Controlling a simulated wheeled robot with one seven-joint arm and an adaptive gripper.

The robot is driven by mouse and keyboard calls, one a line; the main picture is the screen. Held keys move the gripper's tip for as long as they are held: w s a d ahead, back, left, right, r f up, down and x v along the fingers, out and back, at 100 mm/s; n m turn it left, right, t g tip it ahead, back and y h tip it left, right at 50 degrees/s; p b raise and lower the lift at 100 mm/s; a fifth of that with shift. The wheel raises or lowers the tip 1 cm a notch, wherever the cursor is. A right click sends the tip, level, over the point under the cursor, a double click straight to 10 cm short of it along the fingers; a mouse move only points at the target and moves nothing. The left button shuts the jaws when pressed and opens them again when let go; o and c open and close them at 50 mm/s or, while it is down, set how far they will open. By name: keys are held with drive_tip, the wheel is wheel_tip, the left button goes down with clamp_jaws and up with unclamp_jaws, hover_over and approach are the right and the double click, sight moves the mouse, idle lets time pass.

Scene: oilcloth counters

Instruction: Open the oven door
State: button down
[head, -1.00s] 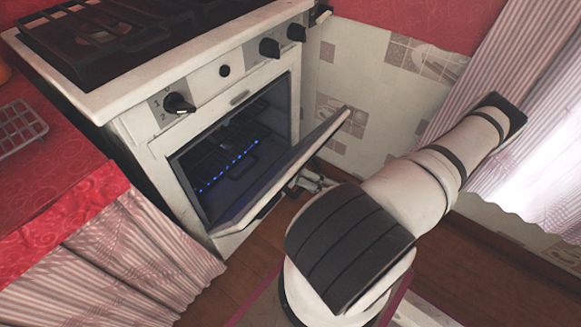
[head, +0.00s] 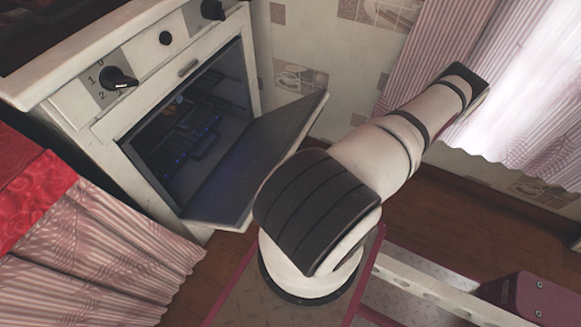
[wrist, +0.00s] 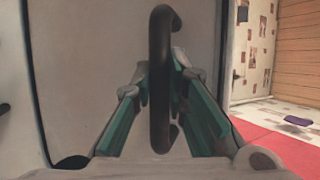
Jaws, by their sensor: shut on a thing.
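The white oven (head: 105,125) stands at the left in the head view. Its door (head: 255,160) is swung partway down, and the dark cavity (head: 190,125) shows with racks and blue lights inside. The wrist view shows the pale outer face of the door (wrist: 85,70) and its dark curved handle (wrist: 160,70). My gripper (wrist: 160,85) has its teal-edged fingers on either side of the handle and is shut on it. In the head view the gripper is hidden behind the door and my arm.
A red counter (head: 35,195) with a pink pleated curtain (head: 100,260) is at the left. Another curtain (head: 450,70) hangs at the right by a tiled wall (head: 305,50). Wooden floor (head: 430,200) lies open right of my arm.

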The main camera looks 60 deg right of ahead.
drive_tip(key=c, duration=1.6)
unclamp_jaws()
drive_tip(key=shift+w, duration=0.1)
drive_tip(key=shift+o, duration=0.2)
